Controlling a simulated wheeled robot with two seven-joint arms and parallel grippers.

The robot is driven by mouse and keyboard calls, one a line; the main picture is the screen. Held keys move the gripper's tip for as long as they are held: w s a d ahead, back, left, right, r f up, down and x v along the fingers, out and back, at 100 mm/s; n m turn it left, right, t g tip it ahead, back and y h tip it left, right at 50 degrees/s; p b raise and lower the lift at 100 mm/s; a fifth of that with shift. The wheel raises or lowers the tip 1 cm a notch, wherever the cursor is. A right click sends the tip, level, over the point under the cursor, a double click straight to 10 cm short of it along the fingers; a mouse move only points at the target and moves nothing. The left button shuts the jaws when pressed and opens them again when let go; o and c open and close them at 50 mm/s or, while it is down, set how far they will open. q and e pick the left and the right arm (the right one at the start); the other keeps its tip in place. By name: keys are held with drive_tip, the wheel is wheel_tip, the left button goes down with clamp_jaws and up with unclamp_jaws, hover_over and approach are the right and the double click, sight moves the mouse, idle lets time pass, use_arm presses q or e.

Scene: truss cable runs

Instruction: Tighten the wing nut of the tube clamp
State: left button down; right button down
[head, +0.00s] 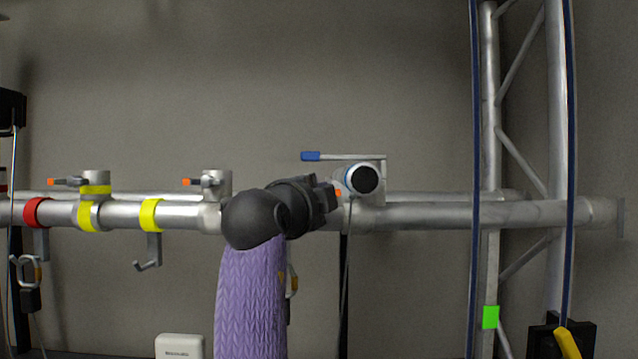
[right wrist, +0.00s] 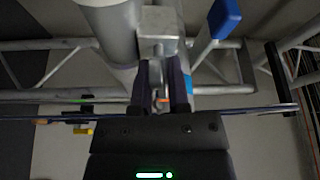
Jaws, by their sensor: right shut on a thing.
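The tube clamp in the middle of the truss shows as a grey metal block in the right wrist view (right wrist: 159,46). A small metal part, apparently its wing nut (right wrist: 158,97), lies between the fingers of my right gripper (right wrist: 160,66). In the head view, my right gripper (head: 328,196) reaches the clamp from the left and front. An orange tip (head: 337,192) shows beside its fingers. The gripper is shut on the wing nut, which the fingers and wrist largely hide. My left gripper is not in view.
A blue-tipped lever (head: 311,156) stands above a cylinder with a black face (head: 364,179). Other clamps with orange-tipped parts (head: 188,181) and a hook (head: 150,258) sit to the left on the horizontal tube (head: 440,216). Dark blue cables (head: 475,130) hang by the truss at right.

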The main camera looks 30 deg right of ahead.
drive_tip(key=shift+r+m+y+p, duration=0.1)
drive_tip(key=shift+m+y+p, duration=0.2)
drive_tip(key=shift+m+p, duration=0.55)
drive_tip(key=shift+m, duration=0.35)
drive_tip(key=c, duration=0.6)
unclamp_jaws()
drive_tip(key=shift+d, duration=0.1)
drive_tip(key=shift+s+a+b, duration=0.15)
drive_tip(key=shift+a+b, duration=0.1)
drive_tip(key=shift+b, duration=0.1)
drive_tip(key=b+v, duration=0.3)
drive_tip(key=v, duration=0.6)
drive_tip(key=shift+a+b, duration=0.2)
drive_tip(key=shift+b, duration=0.15)
